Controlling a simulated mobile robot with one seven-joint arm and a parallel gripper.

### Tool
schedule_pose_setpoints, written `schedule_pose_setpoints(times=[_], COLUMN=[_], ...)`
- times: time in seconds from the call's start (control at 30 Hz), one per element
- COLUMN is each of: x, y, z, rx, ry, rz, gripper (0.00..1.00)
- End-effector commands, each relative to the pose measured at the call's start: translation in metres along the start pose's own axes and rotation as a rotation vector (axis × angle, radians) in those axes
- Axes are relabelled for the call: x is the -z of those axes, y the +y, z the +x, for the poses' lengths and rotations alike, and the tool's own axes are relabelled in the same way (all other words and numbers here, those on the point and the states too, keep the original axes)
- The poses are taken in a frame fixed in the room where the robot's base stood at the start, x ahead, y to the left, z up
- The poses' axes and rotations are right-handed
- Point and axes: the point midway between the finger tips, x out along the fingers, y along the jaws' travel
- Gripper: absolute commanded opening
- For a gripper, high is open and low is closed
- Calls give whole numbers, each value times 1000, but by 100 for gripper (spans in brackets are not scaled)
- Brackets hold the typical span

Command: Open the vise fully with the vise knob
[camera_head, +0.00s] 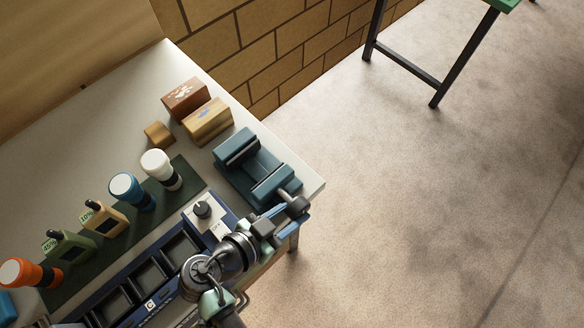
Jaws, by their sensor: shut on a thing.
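The blue-green vise (240,176) stands at the right end of the pale workbench, with a clear gap between its rear jaw and its front jaw (272,184). A screw runs from the front jaw toward the bench's front edge and ends in the dark vise knob (297,205). My gripper (287,211) reaches in from below and is shut on the knob. The fingers and part of the knob overlap, so the exact contact is partly hidden.
A blue charger-like tray (163,244) with a black dial (202,209) lies close left of my arm. Flashlights, such as a white one (160,168), and bottles stand on a dark mat (193,180). Boxes (207,122) stand behind the vise. Open floor lies right.

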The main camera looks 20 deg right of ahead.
Motion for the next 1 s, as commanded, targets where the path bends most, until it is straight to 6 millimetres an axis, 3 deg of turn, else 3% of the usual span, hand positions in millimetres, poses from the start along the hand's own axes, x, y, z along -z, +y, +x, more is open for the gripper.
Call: schedule_pose_setpoints(times=[0.43, 0.47, 0.6, 1.0], x=[1, 1, 0, 0], y=[0, 0, 0, -2], z=[0, 0, 0, 0], rx=[1, 1, 1, 8], ry=[11, 11, 10, 8], rz=[0, 0, 0, 0], gripper=[0, 44, 69, 69])
